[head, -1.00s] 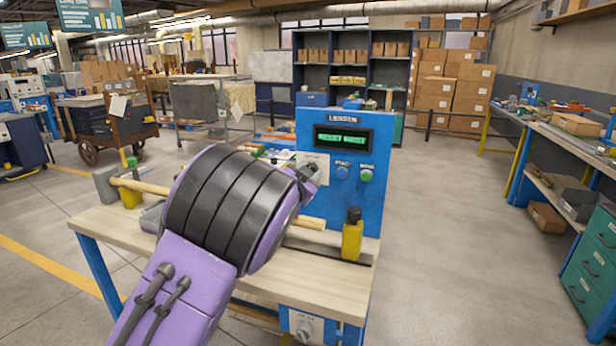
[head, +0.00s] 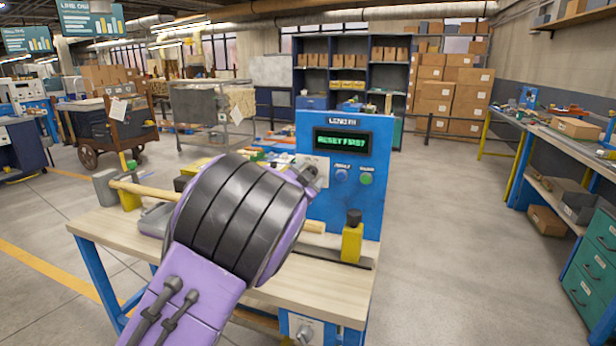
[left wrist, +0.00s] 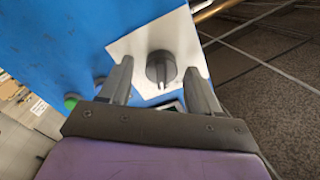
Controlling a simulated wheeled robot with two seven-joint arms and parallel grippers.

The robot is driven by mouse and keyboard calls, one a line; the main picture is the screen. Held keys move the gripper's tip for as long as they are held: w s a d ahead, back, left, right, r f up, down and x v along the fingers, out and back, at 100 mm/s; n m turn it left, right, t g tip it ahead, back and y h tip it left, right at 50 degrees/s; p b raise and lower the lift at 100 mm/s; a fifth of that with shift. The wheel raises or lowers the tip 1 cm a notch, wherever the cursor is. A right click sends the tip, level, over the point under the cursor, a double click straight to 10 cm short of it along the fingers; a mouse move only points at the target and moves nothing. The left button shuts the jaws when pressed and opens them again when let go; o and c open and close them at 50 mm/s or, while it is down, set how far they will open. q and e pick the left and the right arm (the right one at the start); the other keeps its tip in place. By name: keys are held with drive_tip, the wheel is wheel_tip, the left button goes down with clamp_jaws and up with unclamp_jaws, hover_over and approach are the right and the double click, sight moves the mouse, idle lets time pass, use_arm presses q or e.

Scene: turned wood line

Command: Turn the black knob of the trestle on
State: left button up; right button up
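The trestle is a wooden-topped bench (head: 310,282) with a blue upright panel (head: 345,215). The black knob (left wrist: 160,68) sits on a white plate on this panel in the left wrist view; its grip bar runs nearly upright in that picture. My left gripper (left wrist: 157,71) is open, its two fingers on either side of the knob, with a visible gap to each. In the head view my left gripper (head: 308,177) is at the white plate (head: 322,166), and its fingers and wrist largely hide the knob. My right gripper is not in view.
The panel's green-lettered display (head: 342,141) reads "RESET FIRST". Below it are a blue button (head: 341,175) and a green button (head: 366,178). A yellow block with a black top (head: 352,238) and a wooden rod (head: 140,187) are on the bench.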

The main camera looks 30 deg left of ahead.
use_arm(q)
drive_tip(key=b+v, duration=0.2)
drive_tip(key=v, duration=0.8)
drive_tip(key=shift+s, duration=0.2)
drive_tip(key=shift+d, duration=0.1)
